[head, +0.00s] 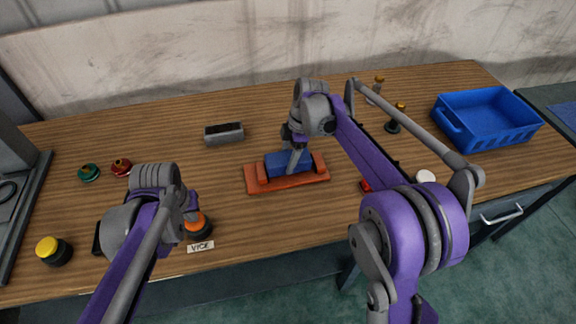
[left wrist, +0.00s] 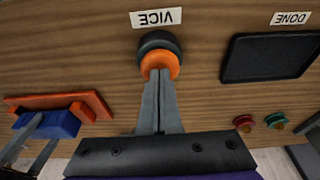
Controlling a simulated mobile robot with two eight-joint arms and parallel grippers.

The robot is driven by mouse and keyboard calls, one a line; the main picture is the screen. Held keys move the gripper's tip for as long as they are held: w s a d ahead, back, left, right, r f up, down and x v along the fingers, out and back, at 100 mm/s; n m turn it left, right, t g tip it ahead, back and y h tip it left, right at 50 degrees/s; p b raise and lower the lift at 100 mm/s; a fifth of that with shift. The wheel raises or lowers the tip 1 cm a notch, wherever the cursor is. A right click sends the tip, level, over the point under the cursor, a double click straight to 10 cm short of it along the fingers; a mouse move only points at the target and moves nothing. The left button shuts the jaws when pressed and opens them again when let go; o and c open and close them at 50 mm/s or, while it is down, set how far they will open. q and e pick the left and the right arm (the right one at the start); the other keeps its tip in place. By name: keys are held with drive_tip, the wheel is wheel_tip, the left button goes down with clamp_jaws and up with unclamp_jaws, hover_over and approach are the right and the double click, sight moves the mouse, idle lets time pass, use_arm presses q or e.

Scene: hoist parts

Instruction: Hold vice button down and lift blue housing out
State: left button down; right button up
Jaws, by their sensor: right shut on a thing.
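The blue housing (head: 280,168) sits between the jaws of the orange-red vice (head: 290,186) mid-table; both also show at the left of the left wrist view, housing (left wrist: 62,124) and vice (left wrist: 75,101). My right gripper (head: 292,162) reaches down from above and is shut on the housing. The vice button (head: 197,224) has an orange top on a dark base, behind its VICE label (head: 201,247). My left gripper (left wrist: 160,74) has its fingers together, their tips over the orange top (left wrist: 160,62). I cannot tell how far the button is pressed.
A blue bin (head: 487,124) stands at the right. A grey block (head: 224,134) lies behind the vice. A dark pad (left wrist: 268,58) lies by the DONE label (left wrist: 291,18). A white disc (head: 426,177) lies right.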

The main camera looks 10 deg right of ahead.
drive_tip(key=shift+a+v, duration=0.25)
drive_tip(key=shift+v, duration=0.7)
drive_tip(key=shift+a+v, duration=0.2)
drive_tip(key=shift+v, duration=0.75)
drive_tip(key=shift+a+v, duration=0.25)
drive_tip(key=shift+v, duration=0.65)
